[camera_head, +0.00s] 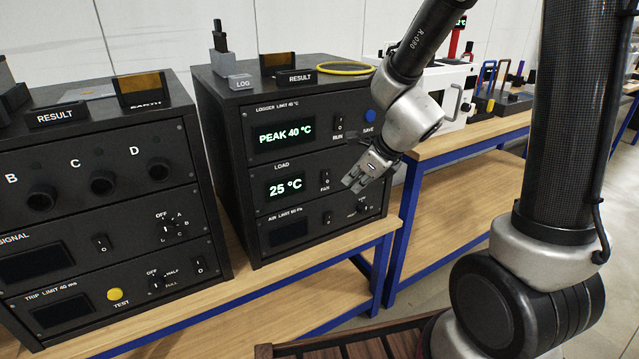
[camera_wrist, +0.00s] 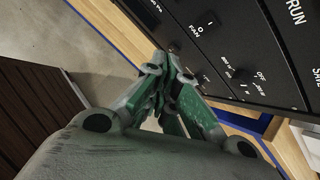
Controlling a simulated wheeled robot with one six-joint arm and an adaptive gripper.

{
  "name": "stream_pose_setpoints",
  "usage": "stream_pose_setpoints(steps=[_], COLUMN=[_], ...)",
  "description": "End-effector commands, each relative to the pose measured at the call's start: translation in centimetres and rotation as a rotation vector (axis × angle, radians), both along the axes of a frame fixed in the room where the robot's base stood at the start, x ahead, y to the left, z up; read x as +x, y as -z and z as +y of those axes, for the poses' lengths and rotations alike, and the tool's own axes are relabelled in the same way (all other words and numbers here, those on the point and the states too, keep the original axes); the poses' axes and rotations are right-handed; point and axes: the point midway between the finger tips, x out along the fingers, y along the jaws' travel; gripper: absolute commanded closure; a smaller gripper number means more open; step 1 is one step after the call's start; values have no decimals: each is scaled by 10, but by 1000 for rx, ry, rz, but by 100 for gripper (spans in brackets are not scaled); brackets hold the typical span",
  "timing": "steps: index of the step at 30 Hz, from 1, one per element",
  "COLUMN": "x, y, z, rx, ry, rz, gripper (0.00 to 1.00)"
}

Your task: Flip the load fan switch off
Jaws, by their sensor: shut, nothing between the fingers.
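The load fan switch (camera_head: 325,177) is a small black rocker on the LOAD panel, right of the green 25 °C display (camera_head: 286,187). It also shows near the top of the wrist view (camera_wrist: 210,18), above the FAN label. Which way it is tipped is too small to tell. My gripper (camera_head: 354,184) is shut and empty, in front of the rack's right side and just right of the fan switch in the head view. Its closed fingers (camera_wrist: 163,72) appear below and left of the switch in the wrist view. I see no contact with the switch.
The RUN switch (camera_head: 339,125) and blue SAVE button (camera_head: 370,116) are above. The AIR LIMIT panel's rotary knob (camera_head: 362,206) is below. A second black rack (camera_head: 110,190) stands left. A wooden bench (camera_head: 310,255) with blue legs supports the racks.

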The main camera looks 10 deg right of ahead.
Motion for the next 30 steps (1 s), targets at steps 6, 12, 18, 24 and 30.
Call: stream_pose_setpoints(steps=[6, 12, 18, 24, 30], x=[18, 19, 18, 20, 29], y=[-7, -7, -8, -4, 9], z=[-15, -17, -17, -16, -14], rx=[160, 201, 201, 200, 199], ry=[409, 484, 482, 482, 483], rz=[20, 36, 36, 38, 40], gripper=[100, 100, 100, 100, 100])
